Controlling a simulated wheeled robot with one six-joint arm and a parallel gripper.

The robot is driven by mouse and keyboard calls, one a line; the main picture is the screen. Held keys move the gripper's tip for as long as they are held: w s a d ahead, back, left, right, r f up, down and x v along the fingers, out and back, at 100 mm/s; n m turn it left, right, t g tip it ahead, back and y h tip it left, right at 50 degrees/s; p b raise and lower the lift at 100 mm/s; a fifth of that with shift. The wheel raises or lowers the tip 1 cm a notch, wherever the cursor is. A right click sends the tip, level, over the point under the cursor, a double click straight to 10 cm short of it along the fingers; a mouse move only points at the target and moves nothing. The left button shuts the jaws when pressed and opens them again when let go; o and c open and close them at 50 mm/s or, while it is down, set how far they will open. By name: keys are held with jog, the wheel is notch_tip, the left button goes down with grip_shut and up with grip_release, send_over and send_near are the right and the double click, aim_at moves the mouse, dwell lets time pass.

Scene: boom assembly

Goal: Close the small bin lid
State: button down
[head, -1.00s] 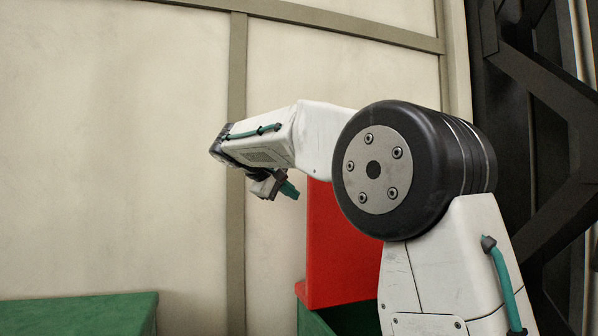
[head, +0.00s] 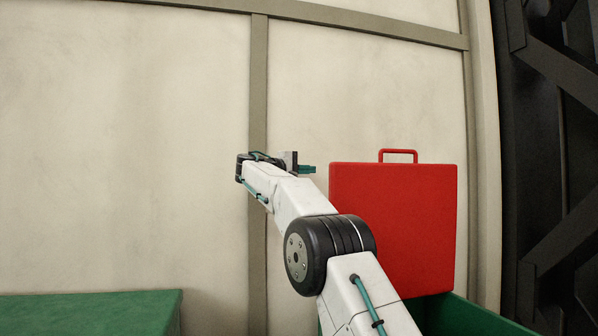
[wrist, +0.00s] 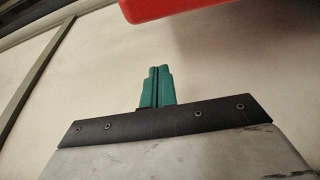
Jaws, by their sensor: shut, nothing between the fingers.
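The small bin's red lid (head: 400,225) stands open and upright in the head view, with a red handle on its top edge. The green bin (head: 470,318) shows below it at the bottom right, partly hidden by my arm. My gripper (head: 308,169) is shut and empty, just left of the lid's upper left corner in the picture and apart from it. In the wrist view my teal fingers (wrist: 157,87) are together, and an edge of the red lid (wrist: 175,8) shows at the top.
A green box-like surface (head: 90,312) is at the bottom left. A pale panelled wall (head: 130,150) stands behind. A dark metal frame (head: 555,170) rises at the right. The space left of my gripper looks free.

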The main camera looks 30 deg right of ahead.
jog(key=shift+s+d, duration=0.65)
jog(key=shift+s, duration=0.25)
jog(key=shift+s+d, duration=0.6)
jog(key=shift+s, duration=0.3)
